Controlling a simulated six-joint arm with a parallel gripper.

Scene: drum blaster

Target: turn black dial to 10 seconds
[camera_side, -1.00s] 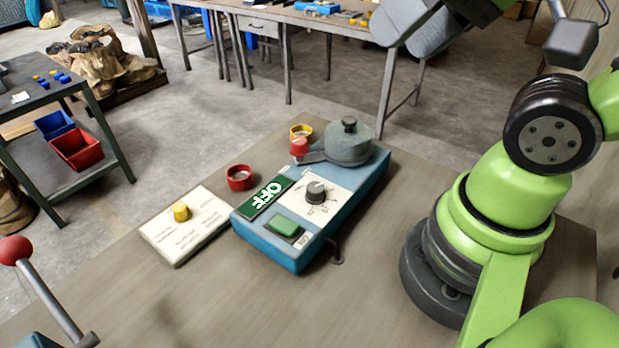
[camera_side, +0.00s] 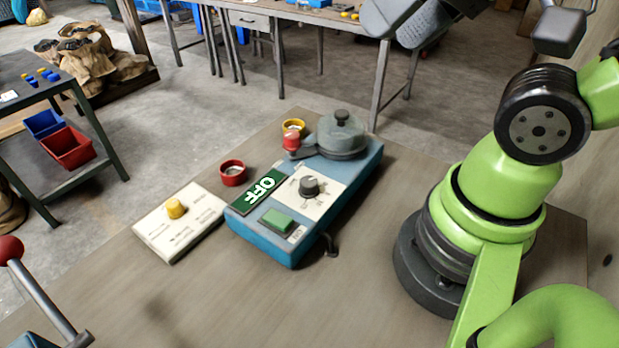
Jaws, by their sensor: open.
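The black dial (camera_side: 309,187) stands upright on a white panel (camera_side: 325,203) with small marks around it, on top of the blue box (camera_side: 262,242). The marks are too small to read, and where the dial points is unclear. A green plate (camera_side: 260,190) reading OFF lies left of the dial, with a green button (camera_side: 277,220) in front. My gripper (camera_side: 408,22) shows only in part at the top edge, as grey jaw pieces that look apart. It is high above and behind the box, away from the dial, and holds nothing visible.
A grey lidded drum (camera_side: 341,137) and a red knob (camera_side: 291,142) sit at the box's back end. A white board (camera_side: 170,222) with a yellow knob lies left.

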